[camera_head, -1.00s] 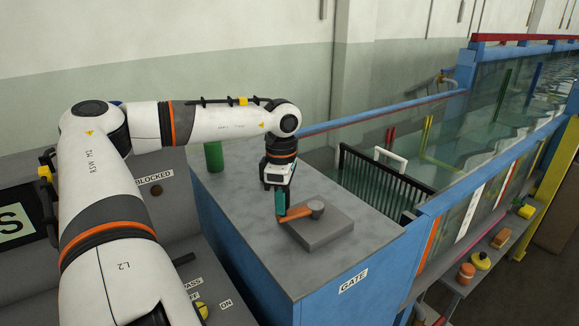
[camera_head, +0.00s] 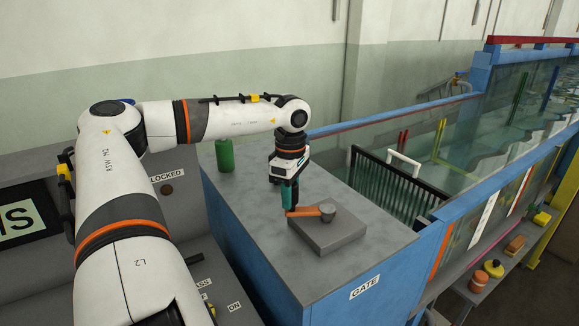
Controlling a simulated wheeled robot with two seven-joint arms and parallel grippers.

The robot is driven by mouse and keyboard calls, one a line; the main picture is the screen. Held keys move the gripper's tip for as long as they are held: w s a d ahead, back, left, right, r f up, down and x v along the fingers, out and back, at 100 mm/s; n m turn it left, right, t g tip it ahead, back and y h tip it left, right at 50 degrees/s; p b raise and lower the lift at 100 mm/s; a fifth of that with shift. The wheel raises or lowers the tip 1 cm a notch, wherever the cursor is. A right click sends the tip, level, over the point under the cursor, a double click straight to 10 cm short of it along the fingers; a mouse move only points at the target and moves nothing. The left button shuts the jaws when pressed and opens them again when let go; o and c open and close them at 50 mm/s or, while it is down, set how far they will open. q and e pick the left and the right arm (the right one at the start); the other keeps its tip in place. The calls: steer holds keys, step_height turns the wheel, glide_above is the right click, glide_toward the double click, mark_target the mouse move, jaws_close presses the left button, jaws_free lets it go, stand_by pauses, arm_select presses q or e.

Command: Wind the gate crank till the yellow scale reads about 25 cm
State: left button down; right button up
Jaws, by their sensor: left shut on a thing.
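The gate crank has an orange arm (camera_head: 305,211) and a round grey hub (camera_head: 327,211) on a grey block (camera_head: 328,234) on top of the gate cabinet. The crank arm points left from the hub. My left gripper (camera_head: 289,198) points down over the arm's outer end and is shut on the crank handle there. A teal upright part shows at the jaws; the grip is partly hidden. A thin yellow upright strip (camera_head: 439,138), perhaps the yellow scale, stands in the flume; its marks are too small to read. My right gripper is not in view.
A green cylinder (camera_head: 225,155) stands on the cabinet's far left corner. A dark barred rack (camera_head: 386,185) sits in the flume just behind the cabinet. The cabinet top around the block is clear.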

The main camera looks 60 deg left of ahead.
arm_select(q)
steer(key=shift+w+r, duration=0.1)
steer(key=shift+r, duration=0.1)
steer(key=c, duration=1.3)
jaws_free()
steer(key=shift+c, duration=0.2)
steer(key=shift+o, duration=1.2)
steer(key=shift+w+f, duration=0.1)
step_height(320, 180, up, 12)
steer(key=shift+b, duration=1.05)
